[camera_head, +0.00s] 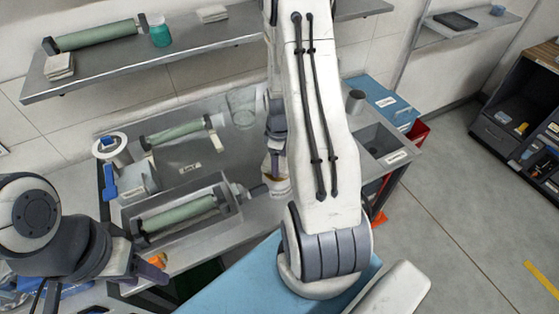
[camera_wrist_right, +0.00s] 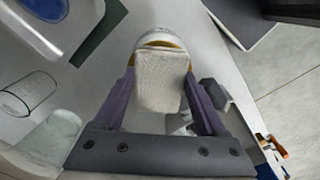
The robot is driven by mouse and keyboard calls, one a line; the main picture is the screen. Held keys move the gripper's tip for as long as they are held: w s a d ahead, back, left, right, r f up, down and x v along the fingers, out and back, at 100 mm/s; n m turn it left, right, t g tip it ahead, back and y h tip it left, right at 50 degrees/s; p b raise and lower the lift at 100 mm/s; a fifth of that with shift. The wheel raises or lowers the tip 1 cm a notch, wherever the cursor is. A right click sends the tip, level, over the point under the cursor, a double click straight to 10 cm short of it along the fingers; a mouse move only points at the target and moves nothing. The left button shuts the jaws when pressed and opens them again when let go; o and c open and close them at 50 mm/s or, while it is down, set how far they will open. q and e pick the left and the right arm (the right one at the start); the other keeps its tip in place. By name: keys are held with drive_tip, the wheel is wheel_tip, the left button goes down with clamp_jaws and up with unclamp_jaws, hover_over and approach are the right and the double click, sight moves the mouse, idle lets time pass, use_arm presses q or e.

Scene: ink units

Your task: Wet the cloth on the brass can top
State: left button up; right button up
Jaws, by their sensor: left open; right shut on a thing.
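My right gripper (camera_wrist_right: 160,92) has its two purple fingers on either side of a folded white cloth (camera_wrist_right: 158,78) and is shut on it. The cloth lies against the brass-rimmed top of a pale can (camera_wrist_right: 155,39); I cannot tell whether they touch. In the head view a white round container (camera_head: 278,188), apparently this can, stands on the bench, below my right gripper (camera_head: 274,150), and my arm hides part of it. The cloth is not clear there.
A grey tray (camera_head: 233,216) holds a green roller. A clear glass (camera_wrist_right: 30,92) stands left of the can. A shelf (camera_head: 190,55) hangs above. A blue box (camera_head: 385,100) stands at the right.

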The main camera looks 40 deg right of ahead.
drive_tip(key=shift+f+b, duration=0.5)
drive_tip(key=shift+f, duration=0.25)
idle(0.5)
drive_tip(key=shift+r, duration=0.1)
idle(0.4)
wheel_tip(320, 180, up, 7)
drive_tip(key=p, duration=0.6)
idle(0.9)
